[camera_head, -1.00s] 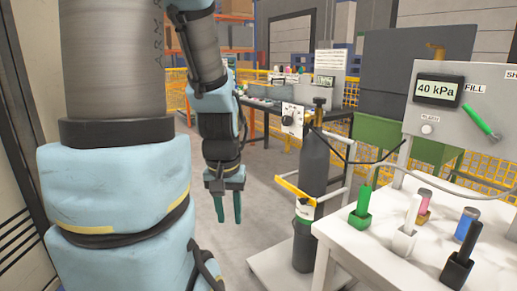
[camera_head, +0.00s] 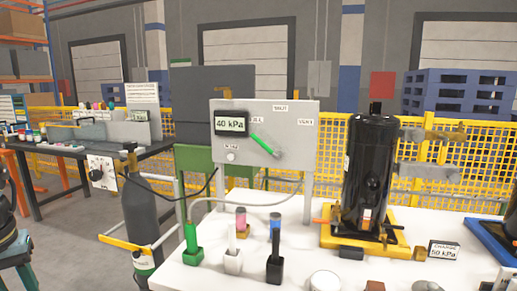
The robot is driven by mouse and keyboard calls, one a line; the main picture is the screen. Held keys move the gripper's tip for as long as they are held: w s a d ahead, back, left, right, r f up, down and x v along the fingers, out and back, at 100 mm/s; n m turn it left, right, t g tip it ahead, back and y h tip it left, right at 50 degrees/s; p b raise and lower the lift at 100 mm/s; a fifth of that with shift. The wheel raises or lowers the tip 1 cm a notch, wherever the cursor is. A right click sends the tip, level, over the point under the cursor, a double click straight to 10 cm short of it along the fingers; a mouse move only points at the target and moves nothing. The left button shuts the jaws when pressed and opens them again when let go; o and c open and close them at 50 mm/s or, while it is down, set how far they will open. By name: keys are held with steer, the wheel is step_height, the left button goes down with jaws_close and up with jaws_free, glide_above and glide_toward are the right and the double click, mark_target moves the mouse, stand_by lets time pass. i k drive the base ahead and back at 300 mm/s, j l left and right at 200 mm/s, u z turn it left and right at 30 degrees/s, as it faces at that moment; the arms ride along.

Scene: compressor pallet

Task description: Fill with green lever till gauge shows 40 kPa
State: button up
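The green lever (camera_head: 262,144) is on a light grey panel (camera_head: 293,135). Its handle slants up and left from its pivot, toward the FILL label. The gauge (camera_head: 232,123) on the same panel reads 40 kPa. My gripper (camera_head: 24,277) shows only in part at the lower left edge, well away from the lever. Its teal fingers are cut off by the frame, so its opening is unclear.
The white table (camera_head: 300,238) holds a black compressor (camera_head: 368,175) on a yellow base. A card (camera_head: 443,250) there appears to read CHARGE 50 kPa. Several holders with coloured tools stand near its left edge. A dark cylinder (camera_head: 142,205) stands on a cart at left.

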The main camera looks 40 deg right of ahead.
mark_target(253, 136)
steer(key=z, duration=1.1)
